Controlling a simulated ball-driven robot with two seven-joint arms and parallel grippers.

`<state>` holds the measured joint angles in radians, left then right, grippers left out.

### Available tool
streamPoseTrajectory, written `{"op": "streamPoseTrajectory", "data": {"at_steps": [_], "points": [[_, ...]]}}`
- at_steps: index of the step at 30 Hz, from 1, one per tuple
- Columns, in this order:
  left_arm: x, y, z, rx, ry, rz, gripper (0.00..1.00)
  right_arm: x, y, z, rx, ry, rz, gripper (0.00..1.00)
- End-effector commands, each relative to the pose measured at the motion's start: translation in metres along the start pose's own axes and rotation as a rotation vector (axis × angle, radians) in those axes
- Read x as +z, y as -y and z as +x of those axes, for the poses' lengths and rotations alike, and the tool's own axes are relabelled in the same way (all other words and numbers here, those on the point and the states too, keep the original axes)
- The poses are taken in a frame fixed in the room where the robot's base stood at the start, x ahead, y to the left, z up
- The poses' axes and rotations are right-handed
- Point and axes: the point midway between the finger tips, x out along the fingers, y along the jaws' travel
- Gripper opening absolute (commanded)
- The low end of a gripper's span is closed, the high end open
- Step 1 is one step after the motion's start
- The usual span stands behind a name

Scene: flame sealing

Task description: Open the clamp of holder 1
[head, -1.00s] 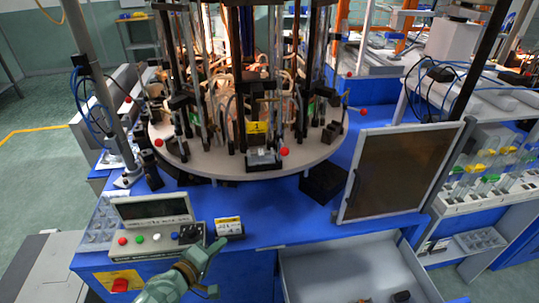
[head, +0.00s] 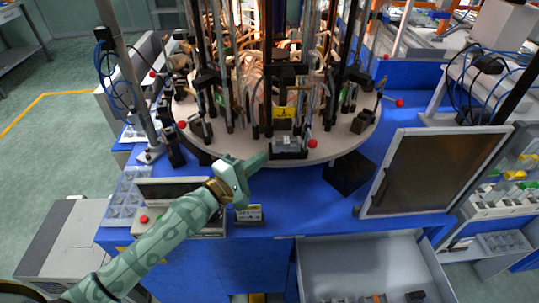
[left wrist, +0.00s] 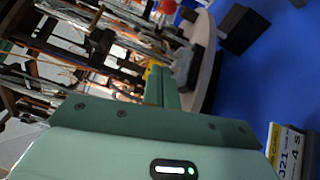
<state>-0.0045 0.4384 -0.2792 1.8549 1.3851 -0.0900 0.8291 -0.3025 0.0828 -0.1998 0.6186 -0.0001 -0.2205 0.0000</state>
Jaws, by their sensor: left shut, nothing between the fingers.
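A holder with a yellow label (head: 284,112) stands at the front of the round platform (head: 225,146); the label's number is too small to read now. At its foot is a grey clamp block (head: 289,146), with a red ball knob (head: 312,143) at its right. My left gripper (head: 264,158) is shut and empty, its tips just left of the block; I cannot tell whether they touch it. In the left wrist view, the fingers (left wrist: 160,86) point toward the grey block (left wrist: 185,65), and a red knob (left wrist: 188,14) shows beyond. My right gripper is out of view.
Other red knobs (head: 399,103) stand around the platform rim. A dark block (head: 349,173) and a framed dark panel (head: 436,172) are at the right. A control box (head: 165,190) lies partly behind my left arm. Blue table surface is free between.

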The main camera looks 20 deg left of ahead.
Motion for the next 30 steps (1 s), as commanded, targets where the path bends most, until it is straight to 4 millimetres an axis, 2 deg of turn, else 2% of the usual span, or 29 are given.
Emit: {"op": "streamPoseTrajectory", "data": {"at_steps": [12, 15, 19, 30], "points": [[0.001, -0.001, 0.087, 0.002, 0.002, -0.001, 0.0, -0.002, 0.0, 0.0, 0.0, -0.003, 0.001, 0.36], [0.021, -0.004, 0.088, 0.0, 0.003, -0.003, 0.0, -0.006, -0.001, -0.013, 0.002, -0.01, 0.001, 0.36], [0.033, -0.002, 0.091, -0.001, 0.001, 0.0, 0.0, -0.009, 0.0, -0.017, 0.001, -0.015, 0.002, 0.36], [0.039, 0.0, 0.092, -0.001, 0.001, 0.001, 0.0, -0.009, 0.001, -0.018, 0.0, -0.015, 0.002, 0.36]]}}
